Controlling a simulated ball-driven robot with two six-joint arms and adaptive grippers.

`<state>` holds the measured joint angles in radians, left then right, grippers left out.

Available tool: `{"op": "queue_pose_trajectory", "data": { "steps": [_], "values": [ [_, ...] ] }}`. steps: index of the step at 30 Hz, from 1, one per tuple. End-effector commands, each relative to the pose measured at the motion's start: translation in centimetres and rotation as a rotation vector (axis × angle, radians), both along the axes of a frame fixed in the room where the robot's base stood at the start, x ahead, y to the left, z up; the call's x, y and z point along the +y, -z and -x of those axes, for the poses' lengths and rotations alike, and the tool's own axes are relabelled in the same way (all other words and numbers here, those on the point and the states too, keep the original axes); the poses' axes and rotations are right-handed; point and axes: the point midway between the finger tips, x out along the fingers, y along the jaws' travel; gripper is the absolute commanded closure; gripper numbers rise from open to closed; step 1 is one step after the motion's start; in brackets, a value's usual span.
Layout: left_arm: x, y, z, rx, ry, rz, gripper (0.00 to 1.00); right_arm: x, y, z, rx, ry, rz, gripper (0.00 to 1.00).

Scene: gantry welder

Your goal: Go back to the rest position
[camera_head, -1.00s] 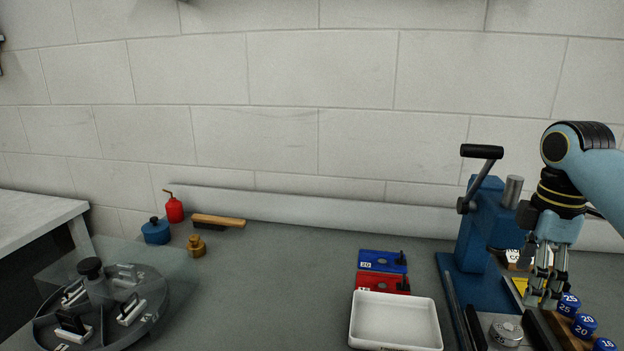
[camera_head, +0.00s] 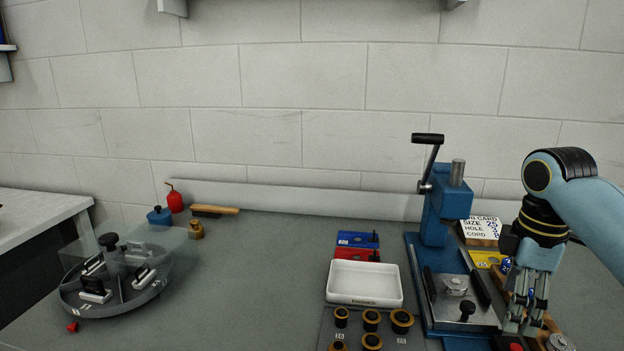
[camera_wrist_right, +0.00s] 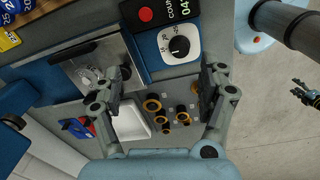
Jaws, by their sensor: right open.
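My right gripper (camera_head: 524,318) hangs pointing down at the right of the head view, over the bench to the right of the blue press. In the right wrist view its two fingers stand wide apart with nothing between them (camera_wrist_right: 162,88); bench parts show beyond the gap. A small dark gripper-like part (camera_wrist_right: 306,94) over the floor at the right edge of that view looks like my left gripper; its jaws are too small to read. No left arm shows in the head view.
The blue lever press (camera_head: 440,215) stands close left of my right gripper. A white tray (camera_head: 364,302), dies (camera_head: 371,321), a blue block (camera_head: 352,239) and a round carousel (camera_head: 150,292) lie further left. A control dial (camera_wrist_right: 180,45) is below the gripper.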

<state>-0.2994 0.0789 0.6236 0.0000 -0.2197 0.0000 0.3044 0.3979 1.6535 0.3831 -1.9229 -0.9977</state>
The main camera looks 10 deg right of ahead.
Motion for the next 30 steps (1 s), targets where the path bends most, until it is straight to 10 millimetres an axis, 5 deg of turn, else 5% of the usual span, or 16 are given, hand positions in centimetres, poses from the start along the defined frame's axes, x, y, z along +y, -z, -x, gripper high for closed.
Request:
{"op": "queue_pose_trajectory", "data": {
  "steps": [8,15,30],
  "values": [
    [0.0,0.0,-0.5,-0.006,0.000,0.000,0.39,3.2,3.2,4.4,-0.053,0.150,0.016,0.24],
    [0.0,0.1,0.5,0.009,-0.001,0.000,0.39,6.8,5.0,10.3,-0.137,0.373,-0.001,0.24],
    [0.1,0.0,0.3,0.005,0.001,-0.001,0.39,10.8,2.6,20.6,-0.291,0.838,-0.092,0.24]
  ]
}}
